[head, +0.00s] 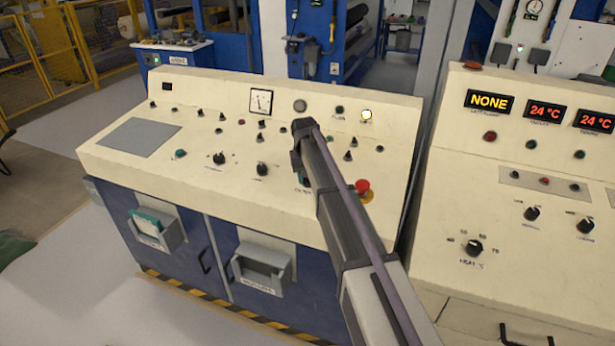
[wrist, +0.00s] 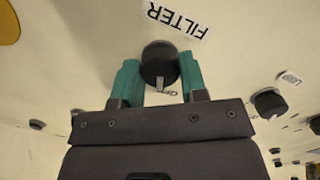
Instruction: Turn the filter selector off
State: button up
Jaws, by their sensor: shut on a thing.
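The filter selector (wrist: 157,60) is a round black knob on the cream panel, seen in the wrist view beside an upside-down FILTER label (wrist: 180,20). A light pointer mark on its edge faces down toward my gripper, close to a partly hidden OFF label (wrist: 171,92). My gripper (wrist: 159,68) has its two teal fingers on either side of the knob, shut on it. In the head view my gripper (head: 304,178) is at the panel's lower right part, and my arm mostly hides the selector there.
In the head view a red emergency button (head: 362,187) sits just right of my arm. Black knobs (head: 262,169) (head: 219,158) stand to the left. Another cream console (head: 520,220) with lit displays stands at right. In the wrist view another knob (wrist: 268,103) is at right.

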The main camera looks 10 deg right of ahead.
jog(key=shift+n, duration=1)
jog(key=o, duration=0.9)
jog(key=r+p, duration=1)
jog(key=p, duration=0.1)
jog(key=shift+a+r, duration=0.35)
jog(key=shift+r, duration=0.05)
